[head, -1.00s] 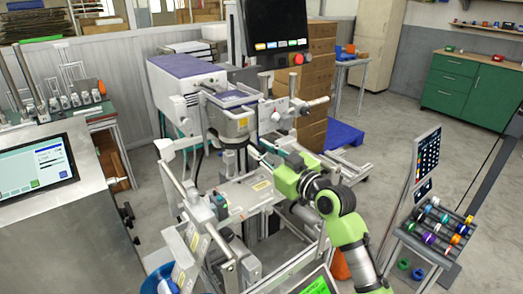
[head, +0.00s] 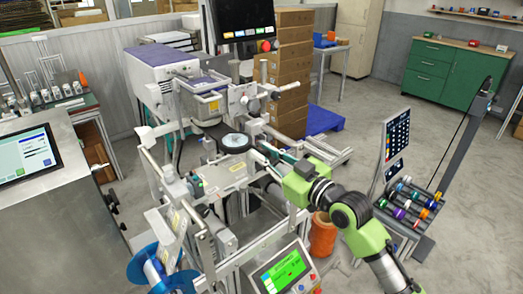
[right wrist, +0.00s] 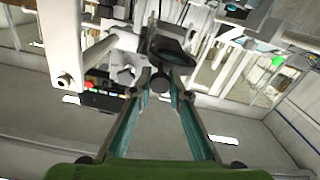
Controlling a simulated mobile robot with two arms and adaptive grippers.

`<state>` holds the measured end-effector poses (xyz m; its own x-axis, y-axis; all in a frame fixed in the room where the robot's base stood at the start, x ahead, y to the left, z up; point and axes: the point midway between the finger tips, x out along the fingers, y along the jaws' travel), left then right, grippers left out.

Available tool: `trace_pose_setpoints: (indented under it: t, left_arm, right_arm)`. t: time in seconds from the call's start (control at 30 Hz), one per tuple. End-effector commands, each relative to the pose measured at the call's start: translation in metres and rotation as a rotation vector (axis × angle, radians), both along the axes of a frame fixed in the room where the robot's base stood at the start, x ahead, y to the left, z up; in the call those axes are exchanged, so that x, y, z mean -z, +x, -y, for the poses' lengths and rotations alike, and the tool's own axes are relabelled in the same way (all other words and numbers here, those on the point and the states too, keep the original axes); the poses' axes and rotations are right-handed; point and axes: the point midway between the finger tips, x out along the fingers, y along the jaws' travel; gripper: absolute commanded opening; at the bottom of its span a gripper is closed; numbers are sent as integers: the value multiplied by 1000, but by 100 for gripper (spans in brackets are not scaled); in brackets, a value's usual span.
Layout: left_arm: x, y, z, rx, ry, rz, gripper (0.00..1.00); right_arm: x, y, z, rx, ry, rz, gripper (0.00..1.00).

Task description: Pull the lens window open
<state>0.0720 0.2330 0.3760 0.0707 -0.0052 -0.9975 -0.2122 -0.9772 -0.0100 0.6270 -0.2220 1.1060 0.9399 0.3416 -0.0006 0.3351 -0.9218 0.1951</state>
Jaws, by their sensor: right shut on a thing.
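The lens window (head: 236,142) is a round pale glass disc in a dark rim, lying nearly flat below the grey machine head in the head view. In the right wrist view it is a dark tilted oval (right wrist: 172,54) with a black knob (right wrist: 160,84) on its near side. My right gripper (head: 258,152) reaches in from the right, its fingers beside the lens window. In the right wrist view its fingers (right wrist: 160,95) close around the knob, whose far side is hidden. My left gripper is not in view.
The grey machine head (head: 204,104) is above the lens window, with a flat metal plate (head: 222,175) below it. A green-screen panel (head: 282,272) stands in front and a blue reel (head: 158,268) at lower left. Open floor lies to the right.

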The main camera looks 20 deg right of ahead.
Motion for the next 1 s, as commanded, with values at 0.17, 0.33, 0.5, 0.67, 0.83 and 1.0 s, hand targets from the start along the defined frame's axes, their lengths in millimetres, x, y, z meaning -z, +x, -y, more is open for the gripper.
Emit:
trace_pose_setpoints:
  t: [0.17, 0.33, 0.5, 0.67, 0.83, 1.0]
  left_arm:
    - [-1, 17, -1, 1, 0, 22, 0]
    - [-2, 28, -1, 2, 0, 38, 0]
    - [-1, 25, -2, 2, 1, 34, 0]
    - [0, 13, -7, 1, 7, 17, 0]
    - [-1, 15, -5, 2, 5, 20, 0]
    - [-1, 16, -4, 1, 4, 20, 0]
  right_arm:
    - [-1, 0, 0, 0, 2, 3, 0]
    - [-1, 0, 0, 0, 1, 3, 34]
    - [-1, 0, 0, 0, 1, 3, 34]
    - [-1, -1, 0, 1, 1, 2, 34]
    - [1, -14, 6, 1, -2, 1, 34]
    - [2, -42, 16, 2, -4, -2, 34]
